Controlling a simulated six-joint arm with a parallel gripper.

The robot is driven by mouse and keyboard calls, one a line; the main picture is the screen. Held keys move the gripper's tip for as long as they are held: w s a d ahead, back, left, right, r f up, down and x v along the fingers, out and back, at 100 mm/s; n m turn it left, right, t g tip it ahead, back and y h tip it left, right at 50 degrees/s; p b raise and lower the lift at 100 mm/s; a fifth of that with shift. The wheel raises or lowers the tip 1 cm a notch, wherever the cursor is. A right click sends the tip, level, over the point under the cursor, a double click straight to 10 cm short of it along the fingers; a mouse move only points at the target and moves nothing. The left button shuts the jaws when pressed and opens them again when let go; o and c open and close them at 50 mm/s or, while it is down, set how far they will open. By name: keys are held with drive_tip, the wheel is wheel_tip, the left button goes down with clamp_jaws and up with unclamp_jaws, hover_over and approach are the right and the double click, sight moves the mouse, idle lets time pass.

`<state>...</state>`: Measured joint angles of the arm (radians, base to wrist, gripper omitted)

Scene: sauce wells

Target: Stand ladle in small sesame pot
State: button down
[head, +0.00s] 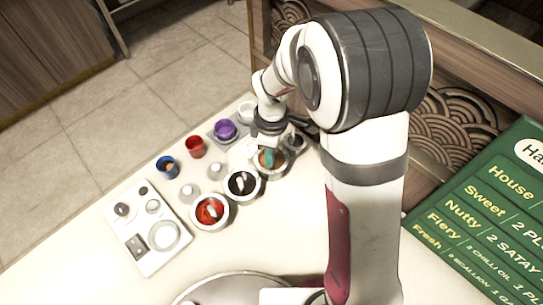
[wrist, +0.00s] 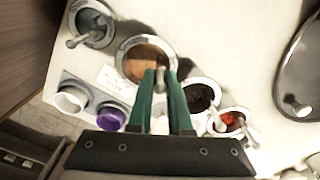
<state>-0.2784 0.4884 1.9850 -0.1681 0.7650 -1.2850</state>
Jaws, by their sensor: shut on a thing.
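My gripper (wrist: 160,74) has green fingers, shut on a thin grey ladle handle (wrist: 160,84). The fingertips stand over a round steel pot (wrist: 120,57) of brown sauce; how far the ladle reaches into it is hidden. In the head view my gripper (head: 268,156) is at the same brown pot (head: 258,169). A smaller grey pot (wrist: 109,37) with its own ladle (wrist: 82,39) leaning over the rim is at the upper left of the wrist view. The labels are too small to read, so I cannot tell which pot is sesame.
A black-sauce pot (head: 226,189) and a red-sauce pot (head: 197,218), each with a ladle, line the counter. Purple (head: 225,130), red (head: 195,147) and blue (head: 167,167) cups stand behind. A white control panel (head: 145,230) is at left. The counter front is clear.

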drive_tip(key=c, duration=0.8)
unclamp_jaws()
drive_tip(key=shift+o, duration=0.5)
drive_tip(key=o, duration=0.6)
wheel_tip(320, 180, up, 9)
drive_tip(key=shift+f, duration=0.2)
drive_tip(key=shift+r, duration=0.15)
